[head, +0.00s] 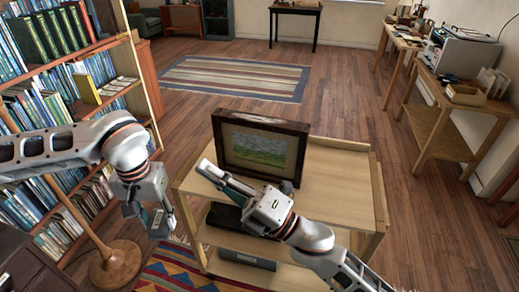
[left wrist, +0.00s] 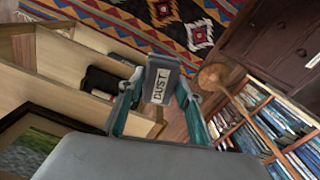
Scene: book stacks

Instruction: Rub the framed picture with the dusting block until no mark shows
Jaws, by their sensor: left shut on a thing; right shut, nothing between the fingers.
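The framed picture (head: 258,150), a green landscape in a dark wooden frame, stands upright on the wooden cart (head: 335,190). Part of it also shows at the lower left of the left wrist view (left wrist: 32,148). No clear mark can be made out on it. My left gripper (head: 157,218) is left of the cart, pointing down, apart from the picture. It is shut on the dusting block (left wrist: 160,84), labelled "DUST". My right gripper (head: 208,170) is shut and empty, above the cart's front left, near the frame's lower left corner; I cannot tell whether they touch.
A full bookshelf (head: 95,80) stands at the left, with a round wooden stand base (head: 115,265) before it. Dark items (head: 247,258) lie on the cart's lower shelves. Side tables (head: 450,130) line the right wall. The floor behind the cart is clear up to a striped rug (head: 235,77).

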